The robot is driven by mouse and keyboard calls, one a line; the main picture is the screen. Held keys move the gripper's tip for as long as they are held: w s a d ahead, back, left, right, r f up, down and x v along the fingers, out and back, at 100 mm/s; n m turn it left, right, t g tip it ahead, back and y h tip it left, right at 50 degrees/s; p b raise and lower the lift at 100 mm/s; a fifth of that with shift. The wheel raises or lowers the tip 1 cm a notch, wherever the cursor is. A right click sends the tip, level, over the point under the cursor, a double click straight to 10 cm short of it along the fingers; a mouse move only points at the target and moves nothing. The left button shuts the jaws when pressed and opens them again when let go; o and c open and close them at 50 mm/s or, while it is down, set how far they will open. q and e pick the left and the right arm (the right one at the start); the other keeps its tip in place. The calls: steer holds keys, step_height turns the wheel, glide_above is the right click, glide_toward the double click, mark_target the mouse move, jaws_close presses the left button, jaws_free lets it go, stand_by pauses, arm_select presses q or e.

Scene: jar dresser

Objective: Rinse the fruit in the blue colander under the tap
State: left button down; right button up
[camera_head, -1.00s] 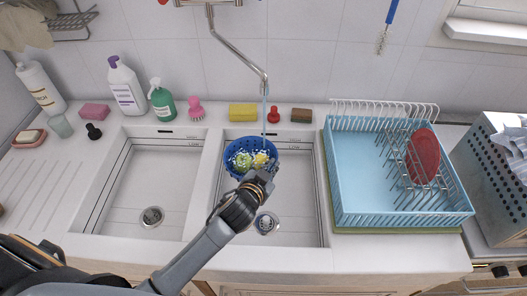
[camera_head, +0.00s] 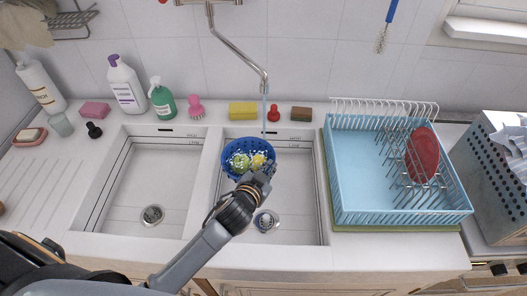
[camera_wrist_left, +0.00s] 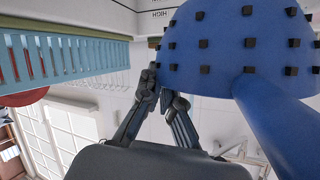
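The blue colander (camera_head: 236,174) is over the right sink basin, under the tap (camera_head: 240,52). A green fruit (camera_head: 240,161) and a yellow fruit (camera_head: 258,160) lie inside it. A thin stream of water (camera_head: 264,115) falls from the spout towards its back edge. My left gripper (camera_head: 266,178) is at the colander's near right side and appears shut on it; the exact contact is partly hidden. In the left wrist view the colander's studded underside (camera_wrist_left: 225,45) fills the upper right, beside the gripper's fingers (camera_wrist_left: 160,92). My right gripper is not in view.
A light blue dish rack (camera_head: 350,185) with a red dish (camera_head: 422,155) stands right of the sink. Bottles, sponges and brushes line the back ledge. The left basin (camera_head: 140,190) is empty. A perforated metal container (camera_head: 490,165) stands far right.

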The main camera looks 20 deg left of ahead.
arm_select(q)
steer(key=shift+r, duration=0.2)
stand_by(0.3)
steer(key=shift+s+a+r+p, duration=0.1)
steer(key=shift+s+r+p, duration=0.1)
steer(key=shift+p, duration=0.25)
steer(key=s+r+p, duration=0.1)
steer(key=s+p, duration=0.1)
steer(key=s+a+r+p, duration=0.1)
steer(key=s+r+p, duration=0.1)
steer(key=shift+s+a+r, duration=0.15)
steer(key=shift+s+r, duration=0.05)
steer(key=shift+w, duration=0.1)
stand_by(0.6)
